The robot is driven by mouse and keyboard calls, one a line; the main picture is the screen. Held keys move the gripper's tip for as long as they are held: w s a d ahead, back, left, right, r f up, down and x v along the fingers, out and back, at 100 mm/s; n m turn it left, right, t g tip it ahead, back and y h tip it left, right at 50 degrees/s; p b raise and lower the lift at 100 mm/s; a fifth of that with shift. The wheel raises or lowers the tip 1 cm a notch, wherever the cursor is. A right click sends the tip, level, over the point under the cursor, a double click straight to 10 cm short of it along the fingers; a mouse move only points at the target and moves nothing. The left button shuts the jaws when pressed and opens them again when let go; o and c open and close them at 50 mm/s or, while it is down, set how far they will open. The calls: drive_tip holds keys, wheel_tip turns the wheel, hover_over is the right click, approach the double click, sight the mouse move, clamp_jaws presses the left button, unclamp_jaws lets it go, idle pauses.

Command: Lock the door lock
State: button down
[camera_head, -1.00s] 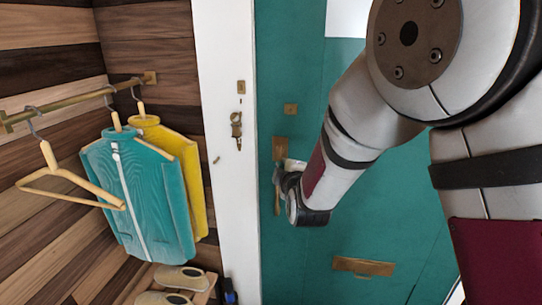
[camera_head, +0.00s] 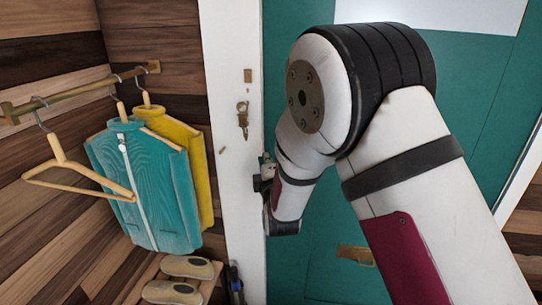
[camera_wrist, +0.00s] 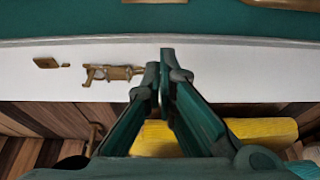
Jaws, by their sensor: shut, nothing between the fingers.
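The teal door (camera_head: 390,200) stands behind my arm, beside its white frame (camera_head: 235,200). On the frame are a small brass plate (camera_head: 248,75) and a brass latch-like fitting (camera_head: 242,118). In the wrist view, the plate (camera_wrist: 47,62) and fitting (camera_wrist: 112,72) lie left of my fingertips. My gripper (camera_head: 263,172) is shut and empty, in front of the frame near the door's edge and below the fitting. Its fingertips (camera_wrist: 166,60) show against the white frame. The door's lock and handle are hidden behind my arm in the head view; brass pieces (camera_wrist: 290,4) are cut off at the wrist view's top.
To the left, teal (camera_head: 150,190) and yellow (camera_head: 190,165) jackets and an empty wooden hanger (camera_head: 75,175) hang from a brass rail (camera_head: 85,92). Shoes (camera_head: 188,267) stand on a wooden rack below. A brass mail slot (camera_head: 355,255) is low on the door.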

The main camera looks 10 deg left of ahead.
drive_tip(key=x, duration=0.9)
drive_tip(key=d, duration=0.2)
drive_tip(key=shift+s+d+p, duration=0.2)
drive_tip(key=shift+d+p, duration=0.1)
drive_tip(key=shift+p, duration=0.05)
drive_tip(key=shift+d, duration=0.75)
